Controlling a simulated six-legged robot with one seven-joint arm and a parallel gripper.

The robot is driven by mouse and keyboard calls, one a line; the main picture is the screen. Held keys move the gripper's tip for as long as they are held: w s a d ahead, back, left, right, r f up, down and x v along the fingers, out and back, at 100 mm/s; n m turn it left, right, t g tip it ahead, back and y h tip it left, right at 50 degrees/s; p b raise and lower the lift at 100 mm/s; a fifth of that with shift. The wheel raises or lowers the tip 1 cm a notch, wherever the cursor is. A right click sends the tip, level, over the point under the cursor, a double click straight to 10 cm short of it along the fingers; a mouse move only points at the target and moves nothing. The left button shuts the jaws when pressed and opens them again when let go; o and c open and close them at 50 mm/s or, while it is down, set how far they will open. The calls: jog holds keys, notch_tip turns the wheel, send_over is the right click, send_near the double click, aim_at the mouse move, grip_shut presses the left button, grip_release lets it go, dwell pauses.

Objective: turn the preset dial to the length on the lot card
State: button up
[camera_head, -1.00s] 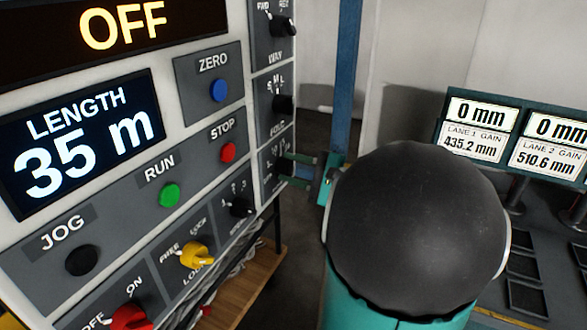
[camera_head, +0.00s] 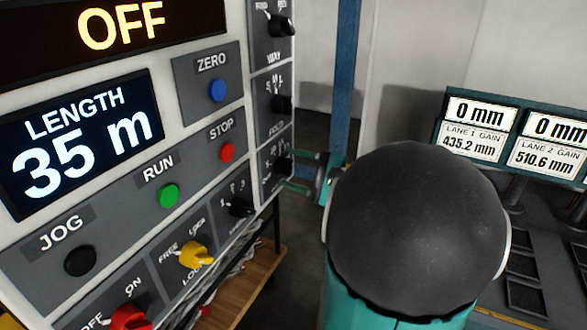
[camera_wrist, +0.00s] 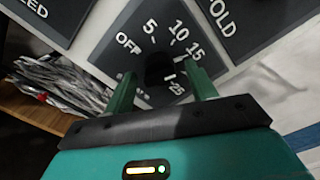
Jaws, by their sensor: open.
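The preset dial is a black knob (camera_wrist: 158,68) on a dark grey plate marked OFF, 5, 10, 15 and 25 in the wrist view. In the head view the knob (camera_head: 283,164) is the lowest on the panel's side face. My gripper (camera_wrist: 160,76) is open, with one green finger on each side of the knob; I cannot tell if they touch it. In the head view my gripper (camera_head: 302,172) reaches the panel from the right. The knob's exact setting is unclear, and one number is hidden by the right finger. I see no lot card.
The length display (camera_head: 82,140) reads 35 m, under a sign reading OFF (camera_head: 120,25). A FOLD dial (camera_head: 281,103) sits just above. Cables (camera_wrist: 70,80) lie on a wooden shelf (camera_wrist: 30,112) below. Gain displays (camera_head: 475,128) stand at the right.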

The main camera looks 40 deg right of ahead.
jog(key=v, duration=1.3)
jog(key=shift+s, duration=0.2)
